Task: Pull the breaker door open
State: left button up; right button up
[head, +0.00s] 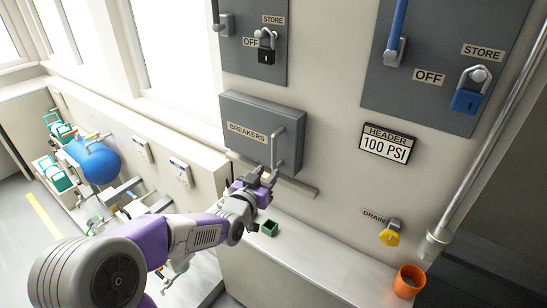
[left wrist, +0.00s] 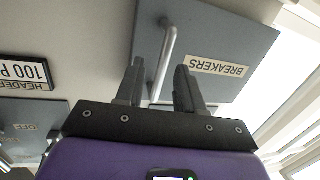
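The breaker door (head: 245,115) is the grey front of a wall box labelled BREAKERS, and it looks shut. Its upright bar handle (head: 279,148) is on the right side of the door. My left gripper (head: 262,174) is at the handle's lower end. In the left wrist view, its two fingers (left wrist: 160,82) are spread apart, with the handle (left wrist: 166,55) showing in the gap between them. I see no finger clearly touching the bar. The door label (left wrist: 216,68) appears upside down there. My right gripper is not in view.
A ledge (head: 310,255) below holds a small green box (head: 269,228) and an orange cup (head: 409,281). A yellow drain lock (head: 389,234) and a vertical pipe (head: 490,125) are to the right. Grey lever panels (head: 440,85) are above.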

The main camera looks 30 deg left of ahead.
aim_at(273, 153)
pick_arm(q)
jog(key=shift+t, duration=0.3)
jog(key=w+r, duration=0.1)
jog(key=w, duration=0.1)
jog(key=w+a+r, duration=0.1)
jog(key=w, duration=0.1)
jog(key=w+r, duration=0.1)
jog(key=w, duration=0.2)
jog(key=shift+a, duration=0.3)
grip_shut()
